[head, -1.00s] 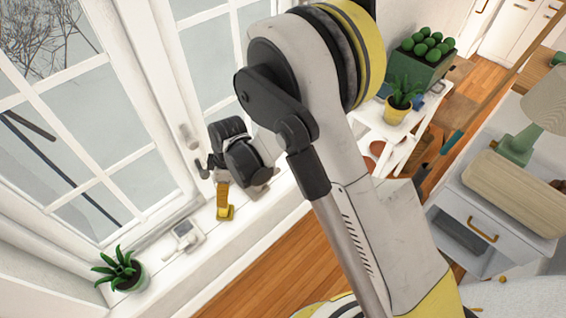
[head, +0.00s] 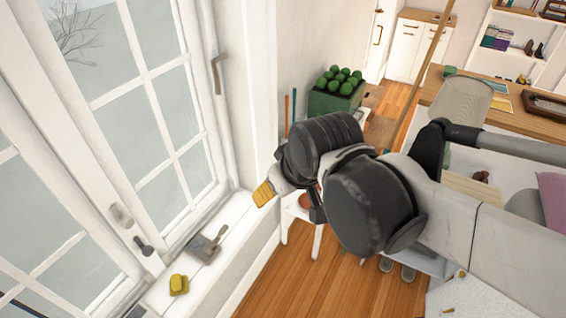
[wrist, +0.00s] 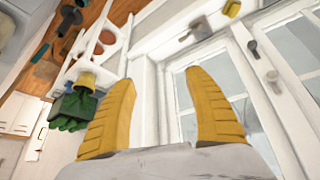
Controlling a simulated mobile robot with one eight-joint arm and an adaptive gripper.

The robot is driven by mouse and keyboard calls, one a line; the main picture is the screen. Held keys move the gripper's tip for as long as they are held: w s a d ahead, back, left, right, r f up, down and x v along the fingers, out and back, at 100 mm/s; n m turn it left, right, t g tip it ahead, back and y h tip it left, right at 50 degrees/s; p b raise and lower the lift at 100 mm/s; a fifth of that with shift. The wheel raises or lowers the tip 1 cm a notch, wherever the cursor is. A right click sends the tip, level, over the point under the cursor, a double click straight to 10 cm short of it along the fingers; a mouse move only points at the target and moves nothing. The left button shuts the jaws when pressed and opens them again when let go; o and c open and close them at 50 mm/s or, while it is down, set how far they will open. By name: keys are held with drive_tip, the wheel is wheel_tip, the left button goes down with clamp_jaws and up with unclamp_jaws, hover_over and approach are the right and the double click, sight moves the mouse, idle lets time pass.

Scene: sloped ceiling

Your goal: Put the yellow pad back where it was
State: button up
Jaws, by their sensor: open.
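The yellow pad (head: 179,285) rests on the white windowsill (head: 215,275), near the bottom of the head view. It also shows at the top right edge of the wrist view (wrist: 231,8). My gripper (head: 262,196) is up and to the right of the pad, well apart from it. In the wrist view my gripper (wrist: 160,76) has its two yellow ribbed fingers spread wide, with nothing between them. In the head view the fingers overlap, so the gap between them is hidden.
A grey handled tool (head: 208,245) lies on the sill just beyond the pad. The window handle (head: 143,246) juts out above the sill. A planter with green balls (head: 337,92) stands right of the window. A yellow pot (wrist: 84,82) is near my left finger in the wrist view.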

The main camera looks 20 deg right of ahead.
drive_tip(key=s+d+m, duration=0.1)
drive_tip(key=s+d, duration=0.1)
drive_tip(key=s+d+m+t, duration=0.1)
drive_tip(key=s+d, duration=0.1)
drive_tip(key=shift+s+r+m+h, duration=0.1)
drive_tip(key=shift+s+m+h, duration=0.05)
drive_tip(key=shift+m+h, duration=0.25)
